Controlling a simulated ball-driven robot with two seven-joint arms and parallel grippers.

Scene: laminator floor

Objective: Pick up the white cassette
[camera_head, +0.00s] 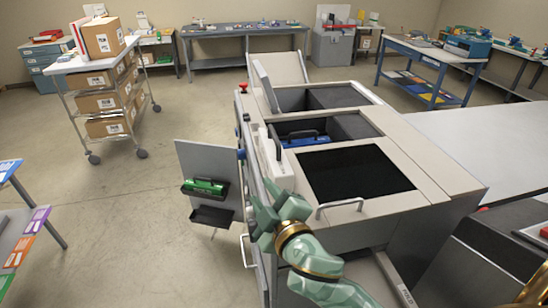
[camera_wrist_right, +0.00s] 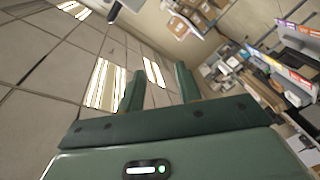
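A white, upright piece with a dark handle slot, which looks like the white cassette (camera_head: 275,163), stands at the left edge of the grey machine's top in the head view. My right gripper (camera_head: 260,205) is just below and in front of it in that picture, apart from it as far as I can tell. In the right wrist view the two fingers of the right gripper (camera_wrist_right: 161,88) stand apart with nothing between them; that view looks up at the ceiling, and I cannot make out the cassette there.
The grey machine (camera_head: 430,165) has open bays; a blue cassette (camera_head: 305,139) lies in the middle one. A green cassette (camera_head: 205,186) sits on a holder on the open side panel (camera_head: 214,160). A box cart (camera_head: 147,84) stands behind left. The floor at left is mostly clear.

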